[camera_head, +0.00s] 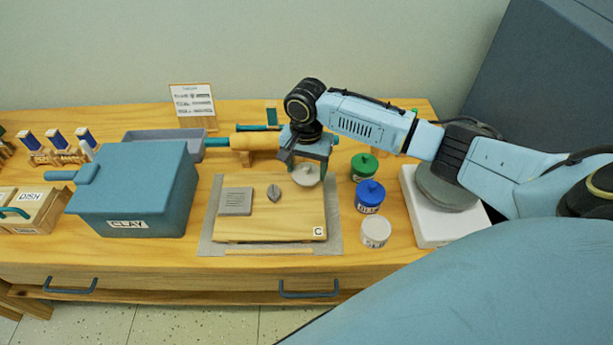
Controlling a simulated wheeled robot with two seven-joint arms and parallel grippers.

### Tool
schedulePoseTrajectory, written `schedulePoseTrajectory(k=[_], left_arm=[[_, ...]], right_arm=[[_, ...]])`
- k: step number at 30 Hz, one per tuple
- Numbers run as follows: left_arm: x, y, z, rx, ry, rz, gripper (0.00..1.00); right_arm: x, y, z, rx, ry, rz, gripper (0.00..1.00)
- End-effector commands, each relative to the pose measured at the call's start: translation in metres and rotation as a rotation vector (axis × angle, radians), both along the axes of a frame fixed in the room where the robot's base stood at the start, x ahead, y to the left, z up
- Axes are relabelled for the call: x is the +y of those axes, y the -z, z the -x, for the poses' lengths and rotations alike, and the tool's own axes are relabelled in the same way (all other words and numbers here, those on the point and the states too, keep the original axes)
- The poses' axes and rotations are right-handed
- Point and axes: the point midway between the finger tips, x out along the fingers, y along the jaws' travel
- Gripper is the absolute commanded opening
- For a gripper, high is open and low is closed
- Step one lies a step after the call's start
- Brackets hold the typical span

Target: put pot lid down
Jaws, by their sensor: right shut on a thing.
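The pot lid (306,177) is a pale round disc with a small knob. It is at the back right part of the wooden board (285,226), under my right gripper (307,163). My right gripper points down and is shut on the lid by its knob. I cannot tell whether the lid touches the board. A white pot (376,233) stands right of the board with no knob on top. My left gripper is out of view.
A green-lidded pot (363,167) and a blue-lidded pot (369,195) stand right of the board. A grey slab (236,201) and a small grey leaf-shaped piece (273,193) lie on it. A blue CLAY box (140,190) stands left. A rolling pin (255,142) lies behind.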

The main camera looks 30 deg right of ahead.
Motion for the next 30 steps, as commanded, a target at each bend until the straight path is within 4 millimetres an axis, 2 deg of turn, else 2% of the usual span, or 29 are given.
schedulePoseTrajectory(k=[6, 17, 18, 23, 30], left_arm=[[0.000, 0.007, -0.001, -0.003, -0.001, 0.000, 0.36], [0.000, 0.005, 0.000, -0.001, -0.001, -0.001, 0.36], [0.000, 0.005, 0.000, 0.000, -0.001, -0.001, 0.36], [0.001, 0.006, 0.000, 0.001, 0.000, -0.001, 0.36], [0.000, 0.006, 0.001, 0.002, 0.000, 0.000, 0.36]], right_arm=[[0.000, 0.031, 0.001, 0.003, -0.001, 0.001, 0.43], [0.000, 0.034, 0.001, 0.003, -0.002, 0.000, 0.43], [0.000, 0.035, 0.001, 0.003, -0.002, 0.000, 0.65], [0.000, 0.035, 0.001, 0.002, -0.002, 0.001, 0.86], [0.000, 0.035, 0.001, 0.001, -0.002, 0.000, 0.86]])
